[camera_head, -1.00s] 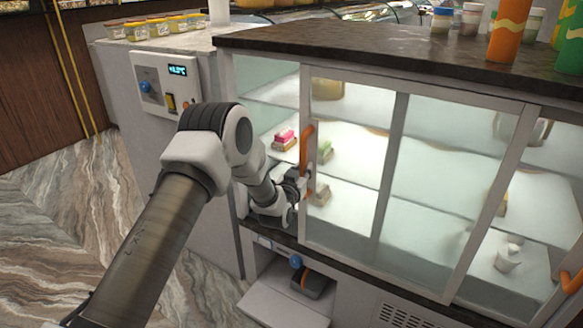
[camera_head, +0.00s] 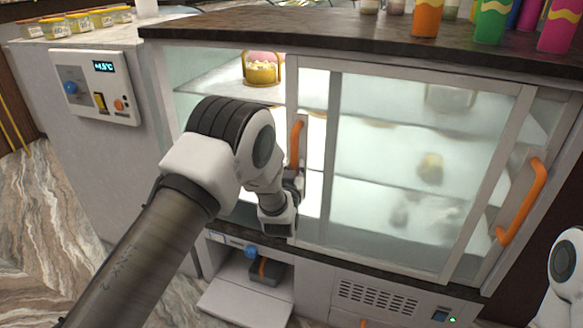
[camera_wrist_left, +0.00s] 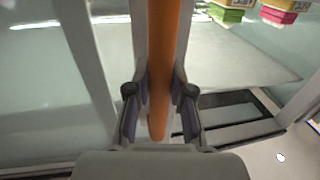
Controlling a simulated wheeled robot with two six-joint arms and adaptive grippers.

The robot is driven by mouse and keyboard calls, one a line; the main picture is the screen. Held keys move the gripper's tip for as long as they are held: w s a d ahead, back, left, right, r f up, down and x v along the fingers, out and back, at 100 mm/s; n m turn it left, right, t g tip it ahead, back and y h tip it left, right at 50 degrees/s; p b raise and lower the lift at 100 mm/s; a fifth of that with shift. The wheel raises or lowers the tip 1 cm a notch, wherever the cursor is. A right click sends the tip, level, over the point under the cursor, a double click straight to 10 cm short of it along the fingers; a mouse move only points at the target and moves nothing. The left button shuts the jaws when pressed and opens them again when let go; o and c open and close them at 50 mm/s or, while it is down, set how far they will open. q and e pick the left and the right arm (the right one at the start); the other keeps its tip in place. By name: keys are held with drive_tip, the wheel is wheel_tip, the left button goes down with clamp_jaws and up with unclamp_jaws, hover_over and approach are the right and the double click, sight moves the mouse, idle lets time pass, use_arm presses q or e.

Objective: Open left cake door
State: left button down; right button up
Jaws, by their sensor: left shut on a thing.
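The left cake door is a sliding glass panel with a pale frame (camera_head: 308,85) and an upright orange handle (camera_head: 296,143). It stands slid to the right, largely overlapping the right door (camera_head: 400,160), with a clear opening at the cabinet's left. My left gripper (camera_head: 292,182) is at the lower part of the handle, partly hidden by my own arm. In the left wrist view, the orange handle (camera_wrist_left: 163,60) runs between the two fingers of the left gripper (camera_wrist_left: 160,112), which are shut on it. My right gripper is out of view.
A gold-trimmed cake (camera_head: 262,68) shows on the upper shelf through the opening. The right door has its own orange handle (camera_head: 523,203). Colourful cups (camera_head: 492,20) stand on the dark counter top (camera_head: 300,28). A control panel (camera_head: 97,87) is at left.

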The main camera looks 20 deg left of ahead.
use_arm(q)
drive_tip(key=c, duration=1)
unclamp_jaws()
drive_tip(key=shift+s, duration=0.1)
drive_tip(key=s+d, duration=0.2)
drive_tip(key=s, duration=0.9)
drive_tip(key=shift+s+d, duration=0.2)
drive_tip(key=shift+s, duration=0.1)
